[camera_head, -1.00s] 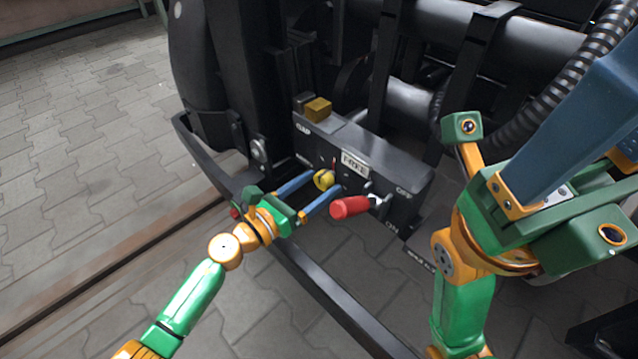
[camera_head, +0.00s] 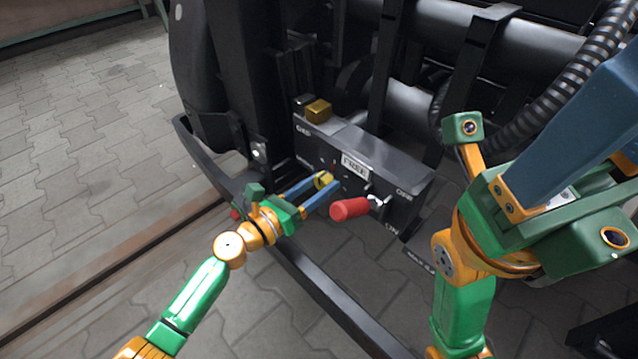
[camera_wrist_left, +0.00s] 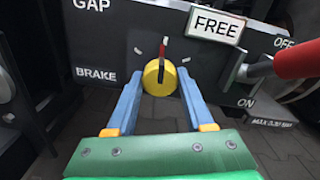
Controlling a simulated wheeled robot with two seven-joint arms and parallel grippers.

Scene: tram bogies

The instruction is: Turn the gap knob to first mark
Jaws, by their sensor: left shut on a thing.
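The gap knob (camera_head: 323,180) is a round yellow knob on the front of a dark control box. In the left wrist view the knob (camera_wrist_left: 158,78) has a dark pointer line upward, in line with a red mark (camera_wrist_left: 163,48). White marks (camera_wrist_left: 137,50) stand to either side of the red one. My left gripper (camera_head: 324,187) is shut on the knob, one blue finger on each side; its fingers also show in the left wrist view (camera_wrist_left: 160,82). My right gripper (camera_head: 570,150) is close to the head camera at the right, its fingers running out of the picture.
A red-handled lever (camera_head: 350,208) sticks out just right of the knob. A FREE plate (camera_head: 355,165) is above it, with BRAKE, ON and OFF lettering around. A brass block (camera_head: 318,110) sits on top of the box. A dark bar (camera_head: 325,300) runs below my left gripper.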

